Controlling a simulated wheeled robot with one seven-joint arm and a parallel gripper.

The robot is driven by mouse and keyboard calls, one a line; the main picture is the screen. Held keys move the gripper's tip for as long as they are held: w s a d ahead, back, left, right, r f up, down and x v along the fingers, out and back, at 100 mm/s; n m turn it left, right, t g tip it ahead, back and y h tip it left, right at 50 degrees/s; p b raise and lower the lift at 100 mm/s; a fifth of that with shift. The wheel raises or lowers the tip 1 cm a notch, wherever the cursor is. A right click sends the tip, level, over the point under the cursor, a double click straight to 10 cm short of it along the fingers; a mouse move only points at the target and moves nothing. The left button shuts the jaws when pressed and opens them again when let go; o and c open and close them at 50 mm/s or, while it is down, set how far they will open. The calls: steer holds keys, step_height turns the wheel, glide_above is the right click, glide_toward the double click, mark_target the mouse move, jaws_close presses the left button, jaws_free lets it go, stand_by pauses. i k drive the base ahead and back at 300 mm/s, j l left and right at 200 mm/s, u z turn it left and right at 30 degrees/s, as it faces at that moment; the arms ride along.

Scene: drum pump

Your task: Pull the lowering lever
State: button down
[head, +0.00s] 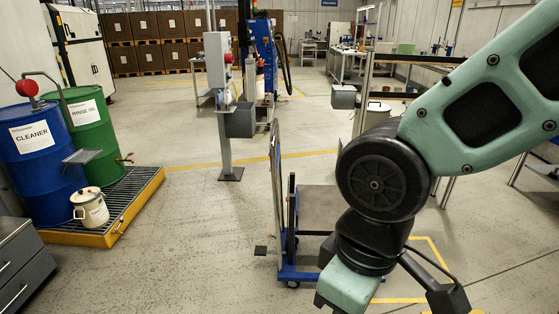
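A blue lift trolley (297,272) stands on the floor near the middle, partly hidden behind my arm. It has a grey platform (317,205) and a tall upright frame (276,185) on its left side. A small dark pedal-like plate (260,250) sticks out low at its left. I cannot make out which part is the lowering lever. My arm hangs over the right side with its wrist at the bottom edge.
A blue cleaner drum (38,165) and a green rinse-oil drum (93,135) stand on a yellow-edged pallet (140,207) at the left, with a white can (90,208). A grey post (226,130) stands behind. The floor between pallet and trolley is clear.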

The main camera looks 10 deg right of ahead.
mark_target(285, 236)
steer(key=i+l, duration=0.15)
steer(key=i, duration=0.45)
steer(key=i+l+u, duration=0.1)
steer(key=i, duration=0.5)
